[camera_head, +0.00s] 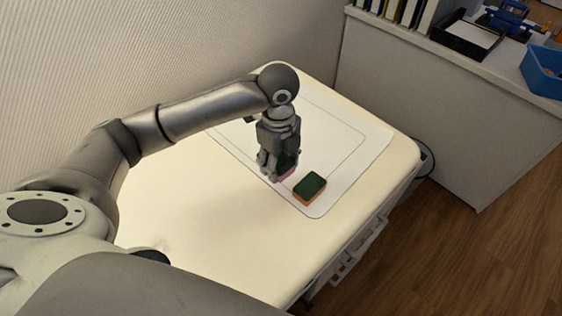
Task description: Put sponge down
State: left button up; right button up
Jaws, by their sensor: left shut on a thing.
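A second sponge (309,188), dark green on top and orange below, lies flat on the mat just to the right of the gripper. A small gap shows between the two sponges. My right gripper is not in view.
The cream table (190,225) is bare to the left of the mat. A wall stands behind it. At the upper right, a white cabinet (440,100) carries books, a black paper tray (468,40) and a blue bin (545,72). Wooden floor lies at the lower right.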

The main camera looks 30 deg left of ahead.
pick_arm(q)
jog(key=w+a+f, duration=0.1)
jog(key=w+f, duration=0.1)
jog(key=w+a+f, duration=0.1)
jog(key=w+f, duration=0.2)
jog(key=w+a+f, duration=0.1)
jog(key=w+f, duration=0.1)
jog(key=shift+w+f+b, duration=0.15)
jog(key=shift+w+b, duration=0.15)
jog(key=shift+w+a+f, duration=0.1)
jog(key=shift+a+f, duration=0.05)
jog(key=shift+f, duration=1.5)
jog(key=shift+f, duration=0.1)
jog(key=o, duration=0.9)
jog(key=shift+f, duration=0.1)
notch_tip(320, 180, up, 12)
jog(key=shift+r, duration=0.2)
